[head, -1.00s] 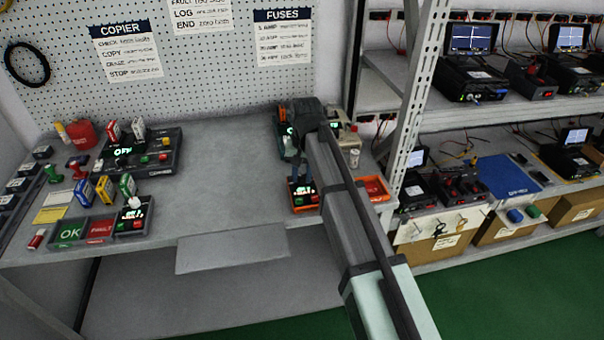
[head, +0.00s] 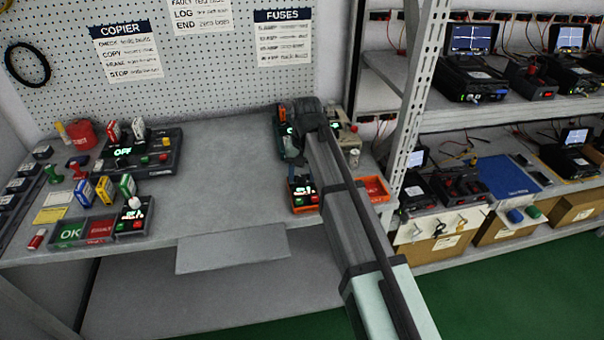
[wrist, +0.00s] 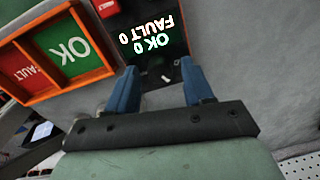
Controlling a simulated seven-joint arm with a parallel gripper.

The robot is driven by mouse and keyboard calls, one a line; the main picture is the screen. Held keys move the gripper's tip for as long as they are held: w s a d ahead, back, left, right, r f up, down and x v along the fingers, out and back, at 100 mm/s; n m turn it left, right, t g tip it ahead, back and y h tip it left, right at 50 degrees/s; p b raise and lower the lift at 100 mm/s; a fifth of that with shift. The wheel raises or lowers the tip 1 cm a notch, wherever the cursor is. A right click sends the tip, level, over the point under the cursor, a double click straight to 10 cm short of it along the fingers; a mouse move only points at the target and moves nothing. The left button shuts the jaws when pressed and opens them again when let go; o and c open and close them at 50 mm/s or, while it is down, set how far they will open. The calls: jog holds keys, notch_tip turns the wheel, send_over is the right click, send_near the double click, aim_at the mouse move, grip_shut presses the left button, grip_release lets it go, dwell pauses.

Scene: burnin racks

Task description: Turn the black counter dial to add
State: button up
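The black counter (head: 304,196) sits at the right part of the bench, partly covered by my arm in the head view. In the wrist view its black face (wrist: 150,38) appears upside down, with a lit display reading OK 0 and FAULT 0. My gripper (wrist: 160,70) has two blue fingers standing apart over the counter's edge. I see nothing clearly held between them.
An orange-rimmed tray (wrist: 46,92) with green OK and red FAULT panels lies beside the counter. A second counter (head: 132,217) with a pale knob, a copier box (head: 160,158) and stamps stand at the left. A metal rack post (head: 412,95) rises at the right. The bench middle is clear.

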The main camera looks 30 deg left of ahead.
aim_at(304, 177)
notch_tip(304, 177, up, 14)
jog(key=shift+w+d, duration=0.2)
jog(key=shift+d, duration=0.1)
dwell(0.6)
jog(key=shift+f, duration=0.1)
dwell(0.3)
